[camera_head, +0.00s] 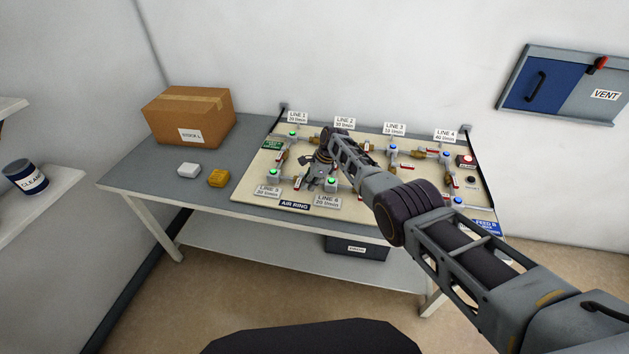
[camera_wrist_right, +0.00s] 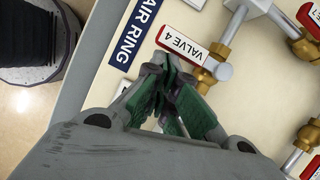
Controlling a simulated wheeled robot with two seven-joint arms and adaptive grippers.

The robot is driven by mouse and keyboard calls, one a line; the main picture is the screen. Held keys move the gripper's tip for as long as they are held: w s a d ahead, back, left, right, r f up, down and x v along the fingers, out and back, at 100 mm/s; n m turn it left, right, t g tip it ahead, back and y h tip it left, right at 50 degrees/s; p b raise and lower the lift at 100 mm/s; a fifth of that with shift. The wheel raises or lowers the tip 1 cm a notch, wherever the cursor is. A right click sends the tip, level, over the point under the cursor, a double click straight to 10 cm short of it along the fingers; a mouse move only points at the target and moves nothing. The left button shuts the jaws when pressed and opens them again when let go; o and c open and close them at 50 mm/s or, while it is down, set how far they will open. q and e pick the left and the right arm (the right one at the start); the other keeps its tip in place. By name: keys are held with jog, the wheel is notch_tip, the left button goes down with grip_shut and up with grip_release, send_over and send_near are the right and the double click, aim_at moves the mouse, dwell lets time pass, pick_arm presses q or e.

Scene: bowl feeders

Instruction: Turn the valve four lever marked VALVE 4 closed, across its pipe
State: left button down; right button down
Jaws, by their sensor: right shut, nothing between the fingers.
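The VALVE 4 lever (camera_wrist_right: 181,44) is a red-edged bar with a white label in the wrist view. It lies roughly across the pipe that runs through its brass valve body (camera_wrist_right: 208,68). My right gripper (camera_wrist_right: 170,65) is shut and empty, with its green-padded fingers just beside and below the lever. I cannot tell whether the fingertips touch it. In the head view my right gripper (camera_head: 315,184) is over the left part of the valve board, and the VALVE 4 label cannot be made out there. My left gripper is not in view.
An AIR RING plate (camera_wrist_right: 135,35) is beside the lever.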

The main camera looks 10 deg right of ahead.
jog(key=shift+d, duration=0.15)
jog(key=shift+s+d+r+p, duration=0.1)
jog(key=shift+s+d+p, duration=0.25)
jog(key=shift+d+p, duration=0.55)
jog(key=shift+s+d+p, duration=0.3)
jog(key=shift+d+p, duration=0.55)
jog(key=shift+d, duration=0.05)
jog(key=shift+p+v, duration=1)
jog(key=shift+v, duration=0.3)
jog(key=shift+s+r, duration=0.1)
jog(key=shift+r, duration=0.1)
jog(key=v, duration=0.6)
jog(key=shift+s+r, duration=0.3)
jog(key=shift+r, duration=0.05)
jog(key=shift+d+f, duration=0.1)
jog(key=shift+d, duration=0.05)
